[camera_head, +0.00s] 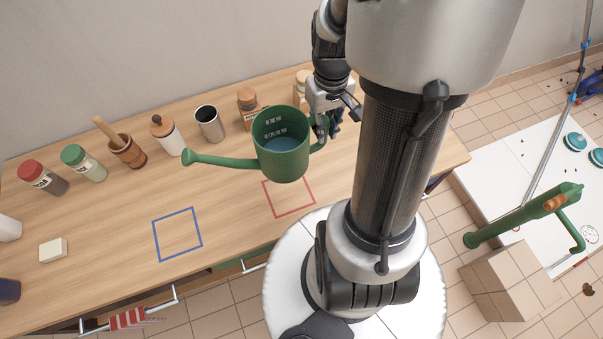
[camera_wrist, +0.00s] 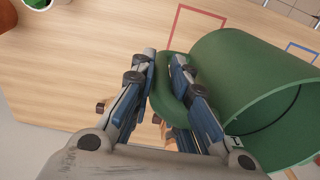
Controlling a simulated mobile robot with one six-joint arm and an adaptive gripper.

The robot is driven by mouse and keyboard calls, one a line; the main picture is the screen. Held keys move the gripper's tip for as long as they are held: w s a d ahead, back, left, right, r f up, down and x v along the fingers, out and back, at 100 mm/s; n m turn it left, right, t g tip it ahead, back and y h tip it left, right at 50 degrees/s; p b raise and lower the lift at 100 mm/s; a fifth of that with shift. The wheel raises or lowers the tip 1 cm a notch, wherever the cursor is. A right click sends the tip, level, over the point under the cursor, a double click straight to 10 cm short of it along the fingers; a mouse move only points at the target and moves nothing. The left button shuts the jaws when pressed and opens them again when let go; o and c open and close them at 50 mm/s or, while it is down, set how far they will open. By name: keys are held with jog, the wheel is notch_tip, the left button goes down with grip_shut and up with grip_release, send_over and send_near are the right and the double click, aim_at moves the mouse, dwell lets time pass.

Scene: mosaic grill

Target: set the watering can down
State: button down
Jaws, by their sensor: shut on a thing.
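A green watering can (camera_head: 283,155) with water inside and a long spout pointing left is in the head view, seemingly above the wooden counter. My gripper (camera_head: 330,112) is shut on its handle at the can's right side. In the wrist view my gripper (camera_wrist: 167,62) has its fingers on both sides of the green handle, and the can (camera_wrist: 250,90) fills the right. A red square outline (camera_head: 289,209) on the counter lies just below the can in the picture, its upper part hidden. A blue square outline (camera_head: 178,234) lies further left and is empty.
A wooden counter (camera_head: 100,235) runs along the wall. Along its back stand a red-lidded jar (camera_head: 42,178), a green-lidded jar (camera_head: 83,163), a mortar (camera_head: 127,152), a white canister (camera_head: 167,136) and a metal cup (camera_head: 209,124). A white block (camera_head: 53,250) lies at left. The front middle is clear.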

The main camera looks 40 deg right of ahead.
notch_tip(320, 180, down, 19)
jog(key=b, duration=0.6)
jog(key=shift+f+b, duration=0.15)
jog(key=shift+b, duration=0.15)
jog(key=shift+f, duration=0.25)
jog(key=c, duration=1.8)
grip_release()
jog(key=shift+r, duration=0.1)
jog(key=shift+o, duration=1.2)
jog(key=shift+r, duration=0.4)
notch_tip(320, 180, up, 11)
jog(key=p, duration=0.4)
jog(key=shift+r+p, duration=0.2)
jog(key=shift+p, duration=0.15)
jog(key=s+a+r+n+t, duration=0.1)
jog(key=s+a+r+t, duration=0.1)
jog(key=a+r, duration=0.7)
jog(key=s+a+r+n+t, duration=0.2)
jog(key=s+a+r, duration=0.2)
jog(key=a+r, duration=0.5)
notch_tip(320, 180, up, 5)
jog(key=shift+s+f, duration=0.1)
jog(key=shift+s, duration=0.05)
